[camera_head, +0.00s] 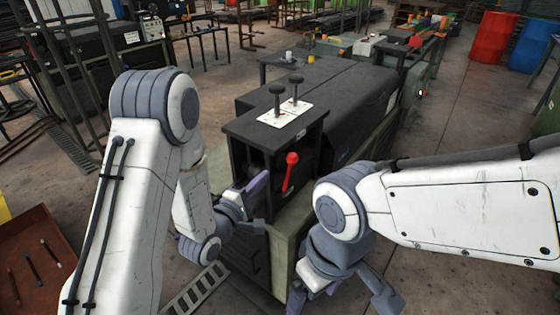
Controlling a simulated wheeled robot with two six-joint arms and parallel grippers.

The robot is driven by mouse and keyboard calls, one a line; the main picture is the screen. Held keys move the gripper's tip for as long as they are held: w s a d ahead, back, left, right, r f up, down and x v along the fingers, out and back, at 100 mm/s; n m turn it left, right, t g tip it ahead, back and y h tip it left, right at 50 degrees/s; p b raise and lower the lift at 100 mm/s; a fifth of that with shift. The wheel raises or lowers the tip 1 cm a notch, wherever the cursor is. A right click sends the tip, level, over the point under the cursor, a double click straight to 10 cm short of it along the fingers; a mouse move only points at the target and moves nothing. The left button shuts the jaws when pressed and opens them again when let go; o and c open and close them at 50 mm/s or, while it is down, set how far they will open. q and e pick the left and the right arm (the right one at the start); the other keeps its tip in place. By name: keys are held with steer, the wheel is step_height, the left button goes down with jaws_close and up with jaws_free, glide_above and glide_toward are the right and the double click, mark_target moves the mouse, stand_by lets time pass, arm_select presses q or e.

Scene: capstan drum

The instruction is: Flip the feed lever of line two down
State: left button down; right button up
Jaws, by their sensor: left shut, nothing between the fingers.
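A black control box (258,128) stands in the middle. On its front face is a red lever (288,174) with its ball end up, leaning slightly right. Two black-knobbed levers, a nearer one (277,97) and a farther one (296,86), stand upright on white label plates on the box top. The labels are too small to read, so I cannot tell which lever is line two. My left gripper (260,206) is shut and empty, just left of and below the red lever, apparently apart from it. My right gripper (343,296) is open and empty, lower and nearer to me.
A long dark machine housing (345,88) runs back behind the box on a pale green base (284,252). A rusty tray (38,262) with rods is at lower left. Red (493,38) and blue (530,45) drums stand far right. The floor at right is clear.

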arm_select(q)
steer(key=p, duration=0.1)
glide_above(288, 176)
steer(key=a, duration=0.2)
steer(key=shift+w+a+f, duration=0.1)
steer(key=shift+a+f, duration=0.05)
arm_select(e)
steer(key=shift+r, duration=0.75)
